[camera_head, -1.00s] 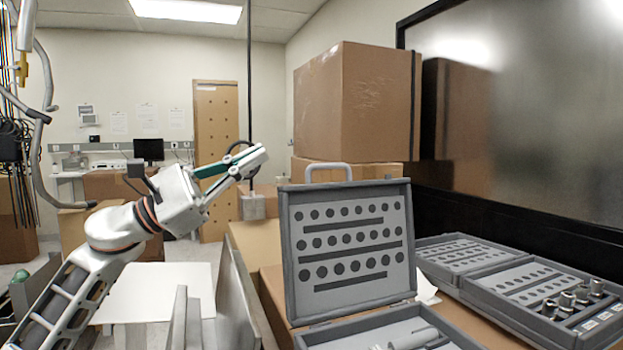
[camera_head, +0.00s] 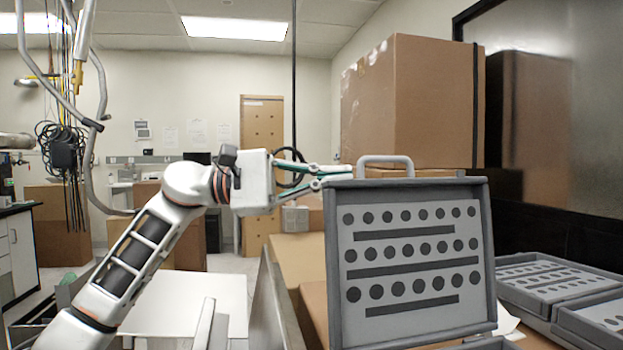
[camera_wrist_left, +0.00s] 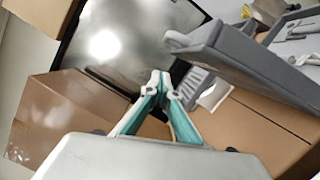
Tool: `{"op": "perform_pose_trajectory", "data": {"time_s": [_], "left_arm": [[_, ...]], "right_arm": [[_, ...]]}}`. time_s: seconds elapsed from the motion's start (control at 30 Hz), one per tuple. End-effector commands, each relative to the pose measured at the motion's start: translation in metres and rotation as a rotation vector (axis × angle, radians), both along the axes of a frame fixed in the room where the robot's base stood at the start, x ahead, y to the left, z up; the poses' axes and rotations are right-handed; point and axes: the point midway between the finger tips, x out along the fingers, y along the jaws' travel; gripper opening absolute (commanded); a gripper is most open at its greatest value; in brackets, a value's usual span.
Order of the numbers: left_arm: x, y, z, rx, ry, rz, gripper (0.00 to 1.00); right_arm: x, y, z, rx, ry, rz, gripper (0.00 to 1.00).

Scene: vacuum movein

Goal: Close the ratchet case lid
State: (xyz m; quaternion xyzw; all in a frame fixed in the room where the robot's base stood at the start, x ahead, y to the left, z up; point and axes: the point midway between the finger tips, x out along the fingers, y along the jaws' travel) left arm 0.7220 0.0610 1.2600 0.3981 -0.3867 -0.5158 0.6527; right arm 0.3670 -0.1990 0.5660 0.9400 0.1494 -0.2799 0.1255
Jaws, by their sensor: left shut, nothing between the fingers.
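The grey ratchet case lid (camera_head: 412,325) stands upright and open in the head view, its inner face with rows of dark holes toward me and a handle on top. In the left wrist view the lid (camera_wrist_left: 240,65) shows edge-on at the upper right, with case contents beyond it. The case base is almost wholly below the head view's bottom edge. My left gripper (camera_head: 345,172) is shut and empty. It appears just left of the lid's top left corner; I cannot tell if they touch. It also shows in the left wrist view (camera_wrist_left: 160,78), apart from the lid. My right gripper is not in view.
A second open grey case (camera_head: 555,285) lies at the right. Large cardboard boxes (camera_head: 410,100) are stacked behind the lid, beside a dark glossy panel (camera_head: 540,130). A white table (camera_head: 190,300) stands at the lower left. Cables hang at the far left.

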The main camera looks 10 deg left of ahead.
Motion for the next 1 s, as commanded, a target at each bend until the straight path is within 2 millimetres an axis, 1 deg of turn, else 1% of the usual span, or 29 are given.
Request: {"op": "perform_pose_trajectory", "data": {"time_s": [0.03, 0.17, 0.2, 0.23, 0.4, 0.57, 1.0], "left_arm": [[0.001, -0.011, 0.001, -0.002, 0.000, -0.004, 0.00], [0.005, -0.035, 0.003, -0.002, 0.000, -0.004, 0.00], [-0.004, -0.034, 0.008, 0.000, -0.004, -0.001, 0.00], [-0.008, -0.035, 0.010, 0.000, -0.005, -0.001, 0.00], [-0.023, -0.042, 0.017, -0.001, -0.002, 0.000, 0.00], [-0.028, -0.044, 0.018, -0.001, 0.001, 0.001, 0.00], [-0.031, -0.044, 0.019, 0.003, -0.008, 0.001, 0.00]], "right_arm": [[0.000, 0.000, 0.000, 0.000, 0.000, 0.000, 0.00], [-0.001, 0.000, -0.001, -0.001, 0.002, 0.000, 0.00], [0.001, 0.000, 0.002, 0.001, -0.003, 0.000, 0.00], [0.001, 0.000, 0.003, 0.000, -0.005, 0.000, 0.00], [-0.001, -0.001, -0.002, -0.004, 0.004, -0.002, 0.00], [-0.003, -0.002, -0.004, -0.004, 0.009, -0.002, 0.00], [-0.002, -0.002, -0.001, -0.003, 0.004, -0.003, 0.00]]}}
